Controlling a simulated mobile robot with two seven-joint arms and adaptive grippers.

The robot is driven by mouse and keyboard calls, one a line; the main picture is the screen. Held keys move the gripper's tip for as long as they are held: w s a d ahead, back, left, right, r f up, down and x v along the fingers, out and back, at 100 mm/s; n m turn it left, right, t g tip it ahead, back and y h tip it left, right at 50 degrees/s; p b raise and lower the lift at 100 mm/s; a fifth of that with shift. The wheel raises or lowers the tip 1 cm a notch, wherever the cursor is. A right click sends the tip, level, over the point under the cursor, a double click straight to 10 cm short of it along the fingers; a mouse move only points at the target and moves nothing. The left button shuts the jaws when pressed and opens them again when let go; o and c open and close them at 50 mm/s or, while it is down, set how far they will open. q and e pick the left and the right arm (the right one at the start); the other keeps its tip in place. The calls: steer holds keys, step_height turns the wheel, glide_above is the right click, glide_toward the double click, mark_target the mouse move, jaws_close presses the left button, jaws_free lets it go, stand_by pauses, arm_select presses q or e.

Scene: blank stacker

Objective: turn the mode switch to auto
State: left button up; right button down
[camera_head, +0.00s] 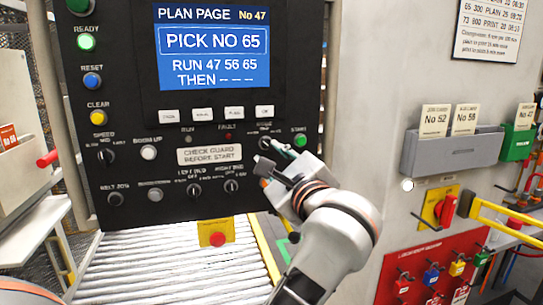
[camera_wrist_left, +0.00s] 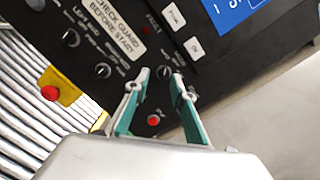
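The mode switch is a small black knob (camera_head: 265,142) on the dark control panel, right of the red fault lamp. Its label is too small to read fully. My left gripper (camera_head: 270,157) is at the panel just below and beside this knob in the head view. In the left wrist view, the teal-padded fingers (camera_wrist_left: 162,82) are open, with the knob (camera_wrist_left: 163,72) between or just beyond their tips. I cannot tell whether they touch it, nor which way it points. My right gripper is not in view.
A green start button (camera_head: 300,139) sits close right of the gripper. A red button (camera_wrist_left: 153,120) shows between the fingers in the left wrist view. Other knobs and a yellow-backed red stop button (camera_head: 217,239) are lower left. A roller conveyor (camera_head: 170,270) runs below the panel.

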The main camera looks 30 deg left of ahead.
mark_target(269, 146)
arm_select(q)
steer(key=shift+t+h, duration=0.3)
steer(key=shift+h, duration=0.3)
steer(key=x, duration=0.5)
steer(key=w+d+x, duration=0.1)
steer(key=x, duration=0.1)
steer(key=shift+w+a+f, duration=0.1)
steer(key=shift+w, duration=0.15)
jaws_close()
